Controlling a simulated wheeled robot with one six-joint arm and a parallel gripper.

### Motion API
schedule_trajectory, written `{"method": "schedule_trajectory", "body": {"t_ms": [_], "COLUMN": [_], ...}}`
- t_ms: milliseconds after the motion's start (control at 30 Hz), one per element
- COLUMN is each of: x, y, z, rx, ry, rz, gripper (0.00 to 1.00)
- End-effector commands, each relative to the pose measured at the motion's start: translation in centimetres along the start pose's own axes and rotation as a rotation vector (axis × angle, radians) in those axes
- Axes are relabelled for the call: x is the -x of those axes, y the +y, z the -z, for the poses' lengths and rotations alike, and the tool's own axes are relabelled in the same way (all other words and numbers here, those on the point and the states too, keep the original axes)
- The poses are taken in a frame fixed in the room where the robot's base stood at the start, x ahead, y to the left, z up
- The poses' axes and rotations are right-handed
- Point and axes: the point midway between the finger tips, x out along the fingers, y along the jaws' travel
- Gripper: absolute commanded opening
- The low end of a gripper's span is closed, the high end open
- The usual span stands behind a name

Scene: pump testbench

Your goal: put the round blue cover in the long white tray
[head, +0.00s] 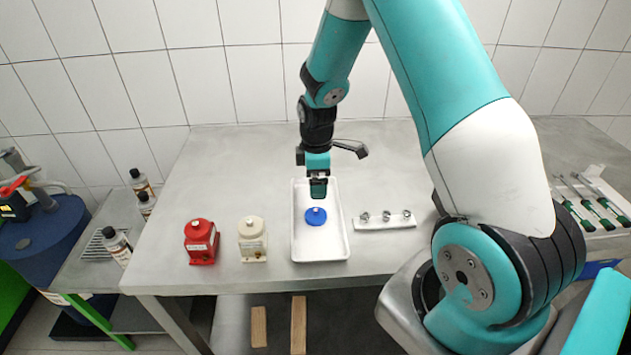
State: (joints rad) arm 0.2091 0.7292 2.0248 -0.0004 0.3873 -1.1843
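The round blue cover (315,217) shows within the outline of the long white tray (336,247), a little left of the tray's middle line. A small light knob is on its top. I cannot tell for sure whether it rests on the tray floor. My gripper (318,195) points down just behind and above the cover, over the tray. A small gap seems to show between the fingertips and the cover. The fingers are small and dark, so I cannot tell whether they are open or shut.
A red pump housing (201,243) and a cream one (252,240) stand left of the tray. A white holder (385,221) with metal fittings lies to its right. Screwdrivers (590,208) lie far right. Bottles (117,246) stand on the left side table. The back left tabletop is clear.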

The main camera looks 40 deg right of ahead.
Motion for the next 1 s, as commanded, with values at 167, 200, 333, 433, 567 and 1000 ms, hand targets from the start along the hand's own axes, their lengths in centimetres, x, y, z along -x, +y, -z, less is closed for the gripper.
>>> {"method": "schedule_trajectory", "body": {"t_ms": [167,200,333,433,567,1000], "x": [4.5,6.1,12.7,17.1,20.9,23.6], "y": [-2.2,-3.5,-10.2,-16.5,-24.1,-32.3], "z": [2.6,3.8,7.4,8.7,8.4,6.0], "rx": [-0.042,-0.064,-0.153,-0.216,-0.281,-0.354], "ry": [0.050,0.074,0.163,0.216,0.253,0.259], "rz": [-0.001,0.002,0.042,0.096,0.169,0.258], "gripper": [0.96,0.96,0.96,0.96,0.96,0.96]}}
